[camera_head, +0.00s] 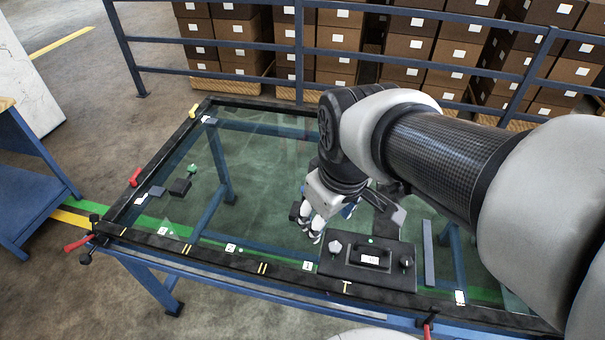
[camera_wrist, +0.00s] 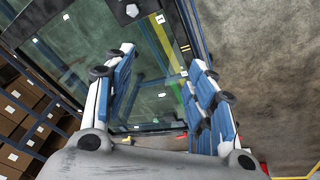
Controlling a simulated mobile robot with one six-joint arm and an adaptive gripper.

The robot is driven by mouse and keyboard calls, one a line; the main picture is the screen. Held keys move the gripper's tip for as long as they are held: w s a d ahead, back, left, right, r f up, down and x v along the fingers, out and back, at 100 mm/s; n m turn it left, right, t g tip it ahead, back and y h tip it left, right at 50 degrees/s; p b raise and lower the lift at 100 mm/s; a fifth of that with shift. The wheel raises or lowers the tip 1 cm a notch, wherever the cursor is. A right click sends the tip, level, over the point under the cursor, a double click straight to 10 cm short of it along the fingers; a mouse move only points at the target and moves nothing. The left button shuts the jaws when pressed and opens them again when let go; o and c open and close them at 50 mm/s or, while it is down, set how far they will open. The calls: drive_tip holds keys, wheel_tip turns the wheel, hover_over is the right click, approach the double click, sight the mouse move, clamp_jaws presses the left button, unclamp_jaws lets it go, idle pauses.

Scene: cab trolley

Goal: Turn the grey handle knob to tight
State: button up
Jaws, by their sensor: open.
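A black control box (camera_head: 366,270) sits on the near frame bar of the glass table. A light grey, many-sided knob (camera_head: 335,247) is on its left part; it is probably the pale knob (camera_wrist: 132,10) at the top edge of the wrist view. A darker knob (camera_head: 405,262) is on the right part. Which one the task names, and any tight mark, I cannot tell. My gripper (camera_head: 312,232) points down just left of and behind the box, apart from the knobs. In the wrist view my gripper (camera_wrist: 163,62) has its blue-padded fingers wide apart, with nothing between them.
The glass table has a black frame (camera_head: 180,245), with red clamps (camera_head: 135,177) and a yellow clamp (camera_head: 194,111) at its edges. A small dark block (camera_head: 180,187) and a green knob (camera_head: 192,169) lie left. A blue railing (camera_head: 220,75) and stacked boxes stand behind.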

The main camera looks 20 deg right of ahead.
drive_tip(key=w+d+f+n+g, duration=0.2)
drive_tip(key=w+d+f+n, duration=0.25)
drive_tip(key=w+f, duration=0.2)
drive_tip(key=n+g, duration=0.1)
drive_tip(key=n, duration=0.2)
approach(334, 246)
drive_tip(key=f+b, duration=0.2)
drive_tip(key=f, duration=0.2)
drive_tip(key=f+b, duration=0.2)
drive_tip(key=f, duration=0.2)
drive_tip(key=shift+w+d+f, duration=0.15)
drive_tip(key=shift+d+f, duration=0.05)
drive_tip(key=shift+c, duration=0.6)
drive_tip(key=c, duration=0.9)
